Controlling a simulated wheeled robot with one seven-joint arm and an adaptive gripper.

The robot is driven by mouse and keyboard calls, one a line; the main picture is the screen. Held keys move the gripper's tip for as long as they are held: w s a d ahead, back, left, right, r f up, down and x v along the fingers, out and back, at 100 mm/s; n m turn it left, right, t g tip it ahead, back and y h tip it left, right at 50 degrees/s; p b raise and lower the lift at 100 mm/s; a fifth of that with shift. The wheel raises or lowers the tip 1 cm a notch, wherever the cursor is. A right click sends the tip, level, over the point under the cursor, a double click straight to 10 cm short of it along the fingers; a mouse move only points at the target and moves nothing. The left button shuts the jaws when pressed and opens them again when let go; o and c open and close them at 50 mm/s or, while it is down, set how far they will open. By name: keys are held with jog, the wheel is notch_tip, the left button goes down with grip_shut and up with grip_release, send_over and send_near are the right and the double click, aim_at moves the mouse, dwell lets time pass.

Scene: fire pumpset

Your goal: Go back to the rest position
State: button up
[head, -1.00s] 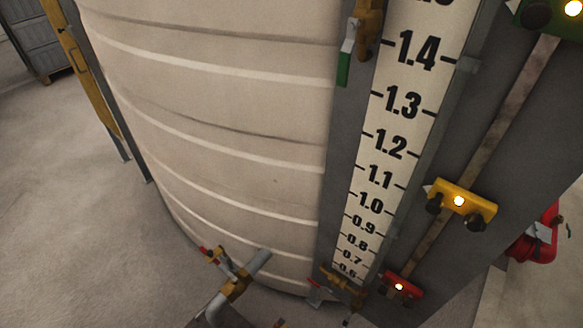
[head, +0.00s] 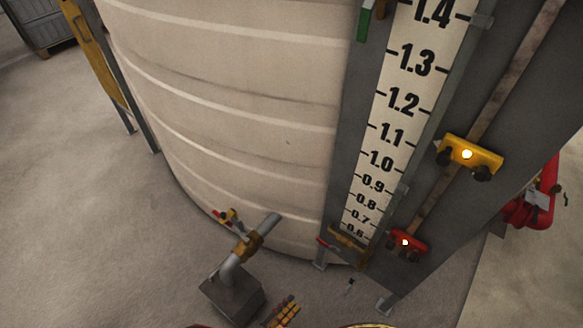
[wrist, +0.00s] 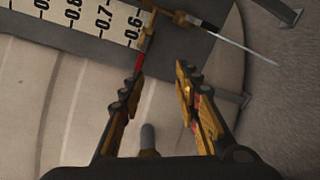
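My gripper (wrist: 161,76) is open and empty in the wrist view, its two orange and black fingers spread apart. The upper end of the left finger lies close to a red valve handle (wrist: 140,62) in the picture; I cannot tell if they touch. The gauge board (wrist: 85,14) with black numbers is at the upper left there.
A brass valve with a pipe (head: 247,240) juts from the tank's foot above a grey block (head: 232,296). Yellow (head: 468,155) and red (head: 406,243) lamp units sit on the dark panel. Red piping (head: 530,205) is at right. Floor at left (head: 80,220) is open.

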jog(key=s+d+r+n+g+h, duration=0.1)
jog(key=s+r+g, duration=0.4)
jog(key=r+g, duration=0.15)
jog(key=w+r+m+g+y, duration=0.2)
jog(key=r+g+y, duration=0.2)
jog(key=r, duration=0.7)
jog(key=w+r+m+g+y, duration=0.2)
jog(key=r+g+y, duration=0.15)
jog(key=r, duration=0.65)
jog(key=d+r+m+t+y, duration=0.1)
jog(key=d+r+m+t, duration=0.1)
jog(key=d+r, duration=0.4)
jog(key=w+d+r+m+t+y, duration=0.1)
jog(key=d+r+m, duration=0.4)
jog(key=r, duration=0.8)
jog(key=d+r+m+t+y, duration=0.3)
jog(key=d+r+t, duration=0.1)
jog(key=d+r, duration=0.4)
jog(key=shift+w+r+m, duration=0.35)
jog(key=shift+r+m, duration=0.05)
jog(key=shift+r, duration=0.55)
jog(key=shift+f+y, duration=0.1)
jog(key=shift+y, duration=0.15)
